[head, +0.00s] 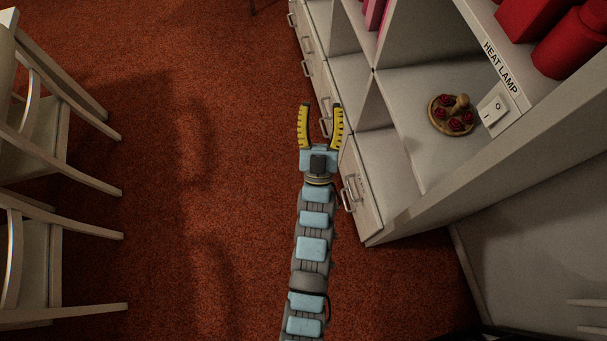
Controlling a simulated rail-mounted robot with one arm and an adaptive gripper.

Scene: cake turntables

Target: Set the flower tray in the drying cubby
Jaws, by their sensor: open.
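The flower tray (452,115) is a small round tan tray with several dark red roses and a pale knob. It sits inside a white cubby (410,85) of the shelf unit, below the "HEAT LAMP" label (500,68). My gripper (320,108) has two yellow fingers spread apart and nothing between them. It is over the carpet beside the drawer fronts, left of the tray and well apart from it.
A white rocker switch (492,109) is on the shelf edge by the label. Drawers with handles (349,194) line the unit's left side. Red containers (570,45) stand at top right. White chairs (50,130) are at left. Red carpet between is clear.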

